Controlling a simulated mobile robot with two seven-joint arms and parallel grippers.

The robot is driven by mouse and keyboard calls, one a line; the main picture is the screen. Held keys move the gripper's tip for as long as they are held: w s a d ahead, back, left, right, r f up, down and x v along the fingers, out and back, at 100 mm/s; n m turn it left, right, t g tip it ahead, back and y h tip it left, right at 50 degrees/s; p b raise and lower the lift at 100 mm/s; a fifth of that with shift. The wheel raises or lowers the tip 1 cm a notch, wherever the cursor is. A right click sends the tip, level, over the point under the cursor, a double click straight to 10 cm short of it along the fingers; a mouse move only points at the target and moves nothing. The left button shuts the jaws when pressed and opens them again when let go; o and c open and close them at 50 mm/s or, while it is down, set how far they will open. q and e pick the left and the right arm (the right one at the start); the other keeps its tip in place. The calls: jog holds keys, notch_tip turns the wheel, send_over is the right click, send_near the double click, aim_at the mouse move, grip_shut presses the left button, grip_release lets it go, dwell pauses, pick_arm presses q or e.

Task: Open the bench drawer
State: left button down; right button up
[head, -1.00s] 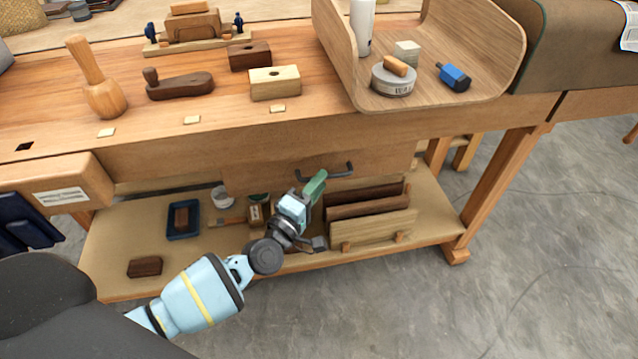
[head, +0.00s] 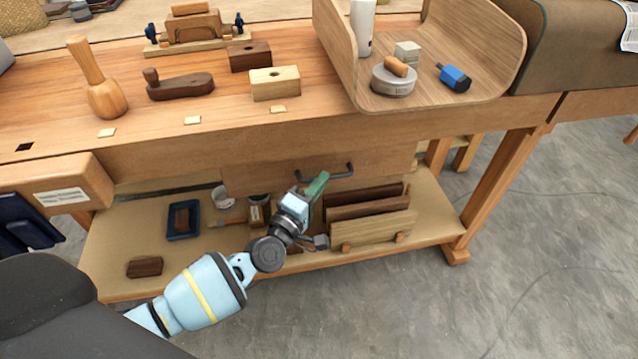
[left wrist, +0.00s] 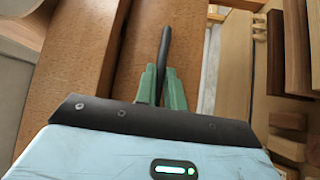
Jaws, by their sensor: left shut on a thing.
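The front looks nearly flush with the bench, with at most a small gap. My left gripper (head: 319,184) reaches the handle from below. In the left wrist view, its green fingers (left wrist: 162,85) are shut on the dark handle (left wrist: 164,48), one on each side of the bar. The fingers hide part of the handle. My right gripper is in neither view.
Below the drawer, a lower shelf (head: 110,255) holds a blue tray (head: 171,232), a cup and upright wooden boards (head: 375,228). A mallet (head: 103,95), wooden blocks and a curved wooden piece (head: 490,40) lie on the bench top. The floor (head: 540,250) at right is clear.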

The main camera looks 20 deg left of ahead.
pick_arm(q)
jog(key=s+d+p, duration=0.2)
jog(key=s+d, duration=0.5)
jog(key=s, duration=0.3)
jog(key=s+d+p, duration=0.3)
jog(key=s+d, duration=0.4)
jog(key=s, duration=0.4)
jog(key=shift+d, duration=0.2)
jog(key=c, duration=1.5)
grip_release()
jog(key=v, duration=0.8)
jog(key=shift+b, duration=0.4)
jog(key=shift+w, duration=0.1)
